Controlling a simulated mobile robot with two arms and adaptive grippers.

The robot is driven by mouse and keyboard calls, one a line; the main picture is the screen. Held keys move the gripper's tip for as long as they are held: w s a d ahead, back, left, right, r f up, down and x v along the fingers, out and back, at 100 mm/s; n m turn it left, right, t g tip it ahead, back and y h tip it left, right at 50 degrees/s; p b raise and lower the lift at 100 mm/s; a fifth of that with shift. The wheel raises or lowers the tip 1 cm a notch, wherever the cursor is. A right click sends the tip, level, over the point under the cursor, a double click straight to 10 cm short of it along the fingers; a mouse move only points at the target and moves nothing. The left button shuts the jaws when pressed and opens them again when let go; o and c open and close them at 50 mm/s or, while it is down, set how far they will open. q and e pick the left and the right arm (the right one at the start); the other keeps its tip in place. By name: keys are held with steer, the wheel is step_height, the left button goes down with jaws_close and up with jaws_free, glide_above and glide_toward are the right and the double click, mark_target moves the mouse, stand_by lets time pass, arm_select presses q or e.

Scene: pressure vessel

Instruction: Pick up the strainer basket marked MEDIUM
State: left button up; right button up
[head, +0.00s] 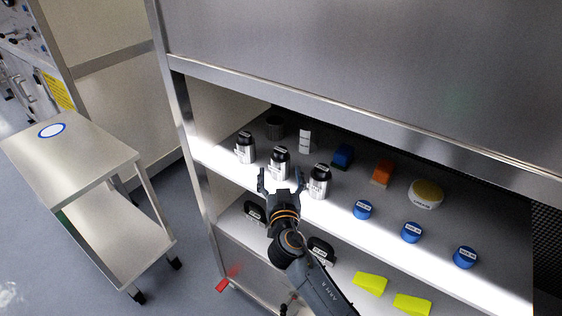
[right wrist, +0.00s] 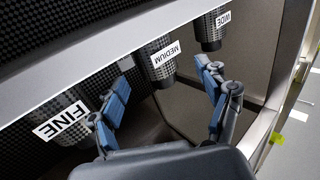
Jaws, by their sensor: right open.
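Three dark strainer baskets with white labels stand in a row near the front of the upper shelf. In the right wrist view the labels read FINE (right wrist: 62,125), MEDIUM (right wrist: 158,62) and WIDE (right wrist: 210,30). The MEDIUM basket is the middle one, also in the head view (head: 280,161). My right gripper (head: 280,179) is open and empty just in front of it. In the right wrist view the MEDIUM basket shows between and beyond the open fingers (right wrist: 164,64), with no clear contact. My left gripper is not in view.
The lower shelf holds black-handled items and yellow wedges (head: 370,283). A cart (head: 75,165) stands left.

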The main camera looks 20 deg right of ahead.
mark_target(282, 169)
steer(key=shift+w+d, duration=0.15)
steer(key=shift+w, duration=0.3)
steer(key=shift+w+d, duration=0.1)
steer(key=shift+w, duration=0.25)
steer(key=x, duration=0.1)
steer(key=p+x, duration=0.1)
steer(key=x, duration=0.2)
steer(key=shift+d+f, duration=0.2)
steer(key=shift+f, duration=0.15)
steer(key=shift+w, duration=0.3)
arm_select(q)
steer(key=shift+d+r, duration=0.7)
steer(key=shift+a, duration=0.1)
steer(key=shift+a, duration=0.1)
arm_select(e)
steer(key=c, duration=1.4)
